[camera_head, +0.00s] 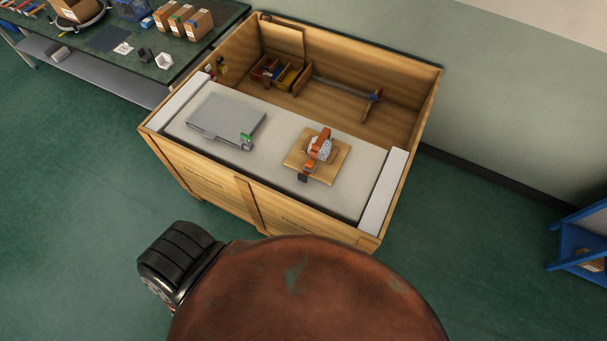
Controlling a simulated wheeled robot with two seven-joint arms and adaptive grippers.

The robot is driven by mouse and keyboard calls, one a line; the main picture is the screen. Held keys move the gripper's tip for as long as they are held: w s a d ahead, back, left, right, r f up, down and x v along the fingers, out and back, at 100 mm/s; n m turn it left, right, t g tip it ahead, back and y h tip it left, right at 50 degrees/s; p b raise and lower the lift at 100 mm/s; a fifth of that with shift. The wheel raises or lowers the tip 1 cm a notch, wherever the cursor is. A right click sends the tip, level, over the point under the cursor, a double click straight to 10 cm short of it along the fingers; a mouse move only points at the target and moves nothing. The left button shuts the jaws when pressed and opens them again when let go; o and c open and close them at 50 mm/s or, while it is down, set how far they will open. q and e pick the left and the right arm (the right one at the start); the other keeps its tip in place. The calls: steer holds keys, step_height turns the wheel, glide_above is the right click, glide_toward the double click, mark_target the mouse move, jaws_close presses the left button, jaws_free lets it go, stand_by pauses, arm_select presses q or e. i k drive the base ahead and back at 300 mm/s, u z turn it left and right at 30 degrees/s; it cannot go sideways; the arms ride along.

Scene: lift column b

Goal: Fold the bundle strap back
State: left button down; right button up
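An orange strap (322,141) lies over a small light grey speckled bundle on a square wooden board (337,166). An orange end with a dark tip (303,177) reaches past the board's front edge. At this size I cannot tell exactly how the strap runs or whether it is fastened. The board rests on a pale flat top (270,163) in the front part of an open wooden crate (203,181). Neither of my grippers is in view.
A grey flat case (226,118) with a green-marked part at its corner lies left of the board. The crate's back part holds a divided wooden tray (281,74). A cluttered workbench (105,62) stands back left, a blue shelf (580,240) at right.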

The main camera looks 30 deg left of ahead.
mark_target(326, 133)
steer(key=u, duration=0.8)
steer(key=k, duration=0.4)
steer(key=u, duration=0.15)
steer(key=i, duration=0.45)
